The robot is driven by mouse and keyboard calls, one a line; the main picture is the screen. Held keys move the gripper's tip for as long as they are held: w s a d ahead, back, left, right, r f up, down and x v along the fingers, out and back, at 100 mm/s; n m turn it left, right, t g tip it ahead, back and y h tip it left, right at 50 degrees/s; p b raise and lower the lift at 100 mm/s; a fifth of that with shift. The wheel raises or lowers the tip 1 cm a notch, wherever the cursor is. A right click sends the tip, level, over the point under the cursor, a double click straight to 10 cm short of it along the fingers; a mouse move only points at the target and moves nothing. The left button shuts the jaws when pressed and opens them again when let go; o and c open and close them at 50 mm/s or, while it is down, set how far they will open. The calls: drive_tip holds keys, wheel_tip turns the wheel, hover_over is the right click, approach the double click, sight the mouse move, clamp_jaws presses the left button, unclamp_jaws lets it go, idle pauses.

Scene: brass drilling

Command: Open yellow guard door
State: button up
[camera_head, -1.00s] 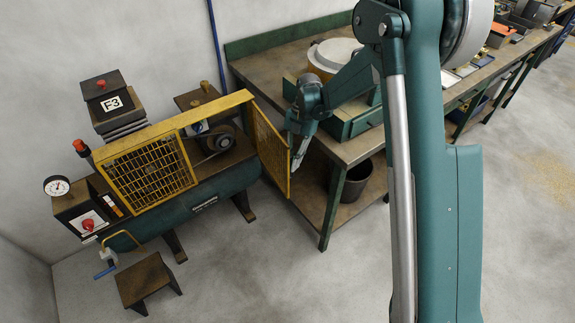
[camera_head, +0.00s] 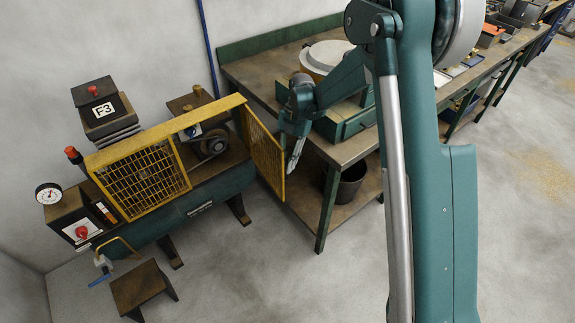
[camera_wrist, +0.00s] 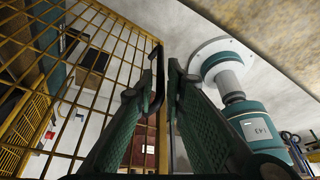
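The yellow mesh guard door (camera_head: 263,152) stands swung out from the right end of the machine's yellow guard frame, leaving an opening between it and the fixed mesh panel (camera_head: 142,178). My gripper (camera_head: 294,158) points down at the door's outer edge. In the wrist view the door's mesh (camera_wrist: 95,75) fills the left side. My fingers (camera_wrist: 163,85) lie either side of the door's edge, a narrow gap between them. A dark, curved handle-like piece (camera_wrist: 157,70) shows by the left fingertip. Whether the fingers press on it cannot be told.
The workbench (camera_head: 262,70) stands close to the right of the door, with a green tray (camera_head: 345,125) on it and a dark bucket (camera_head: 350,182) beneath. A small stool (camera_head: 143,288) stands in front of the machine. The floor at front centre is clear.

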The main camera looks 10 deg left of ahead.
wheel_tip(320, 180, up, 9)
drive_tip(key=shift+f, duration=0.1)
idle(0.4)
drive_tip(key=shift+r, duration=0.2)
drive_tip(key=shift+c, duration=0.3)
